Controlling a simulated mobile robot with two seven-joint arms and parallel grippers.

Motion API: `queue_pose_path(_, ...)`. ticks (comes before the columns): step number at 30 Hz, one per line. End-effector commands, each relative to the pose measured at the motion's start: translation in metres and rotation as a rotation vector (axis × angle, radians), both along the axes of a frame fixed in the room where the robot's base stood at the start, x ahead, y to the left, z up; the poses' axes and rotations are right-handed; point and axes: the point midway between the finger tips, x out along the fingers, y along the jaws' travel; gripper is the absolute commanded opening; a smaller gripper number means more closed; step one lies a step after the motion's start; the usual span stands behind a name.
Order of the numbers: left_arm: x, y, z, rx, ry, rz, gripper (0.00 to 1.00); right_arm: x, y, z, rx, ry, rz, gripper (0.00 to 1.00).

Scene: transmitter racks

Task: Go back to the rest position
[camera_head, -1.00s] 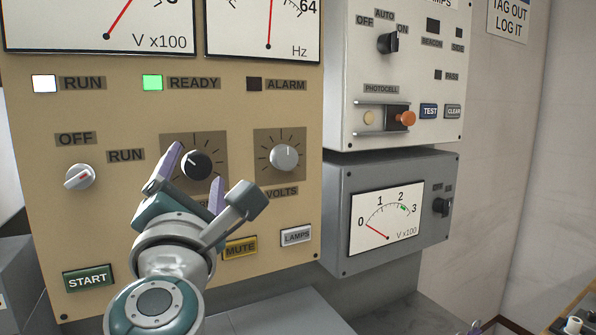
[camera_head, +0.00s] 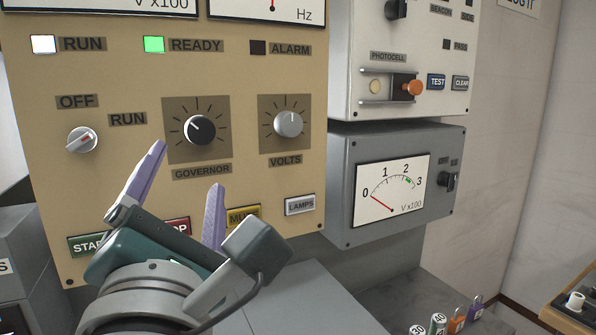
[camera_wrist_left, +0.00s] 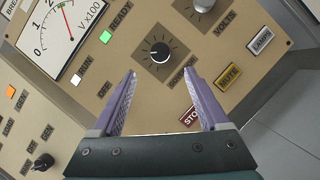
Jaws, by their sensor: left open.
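My left gripper (camera_head: 183,200) is open, with its two purple fingers apart and nothing between them. It is in front of the lower part of the tan panel (camera_head: 245,90), clear of the black governor knob (camera_head: 200,128). In the left wrist view, the open fingers (camera_wrist_left: 159,105) point at the panel, with the governor knob (camera_wrist_left: 160,52) beyond them. The fingers and arm partly cover the start, stop and mute buttons in the head view. My right gripper is not in view.
The silver volts knob (camera_head: 289,123) is right of the governor knob. A grey meter box (camera_head: 345,185) and a light panel (camera_head: 431,60) are to the right. Several small coloured padlock-like items (camera_head: 457,319) sit low at the right. A dark case (camera_head: 580,300) is at the right edge.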

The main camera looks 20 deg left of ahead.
Motion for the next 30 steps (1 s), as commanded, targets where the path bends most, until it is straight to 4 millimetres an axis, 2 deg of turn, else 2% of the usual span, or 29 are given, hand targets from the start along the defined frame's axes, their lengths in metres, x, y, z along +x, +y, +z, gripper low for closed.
queue_pose_path(12,0.003,-0.005,0.003,0.04,0.014,-0.027,0.78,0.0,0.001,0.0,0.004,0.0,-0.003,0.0)
queue_pose_path(14,0.007,-0.015,0.006,0.11,0.04,-0.078,0.78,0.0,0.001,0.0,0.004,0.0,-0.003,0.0)
queue_pose_path(16,0.012,-0.036,0.01,0.256,0.094,-0.172,0.78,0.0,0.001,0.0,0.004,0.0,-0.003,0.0)
queue_pose_path(19,0.016,-0.078,0.004,0.561,0.214,-0.351,0.78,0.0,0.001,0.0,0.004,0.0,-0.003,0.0)
queue_pose_path(21,0.01,-0.108,-0.013,0.811,0.321,-0.486,0.78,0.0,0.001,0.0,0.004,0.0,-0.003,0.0)
queue_pose_path(23,0.001,-0.128,-0.035,1.025,0.42,-0.597,0.78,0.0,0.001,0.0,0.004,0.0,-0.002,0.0)
queue_pose_path(24,-0.009,-0.137,-0.052,1.164,0.488,-0.671,0.78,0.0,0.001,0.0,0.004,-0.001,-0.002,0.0)
queue_pose_path(27,-0.04,-0.143,-0.1,1.49,0.671,-0.852,0.78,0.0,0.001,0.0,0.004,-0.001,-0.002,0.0)
queue_pose_path(30,-0.077,-0.129,-0.14,1.757,0.851,-1.02,0.78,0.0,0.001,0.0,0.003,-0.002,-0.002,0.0)
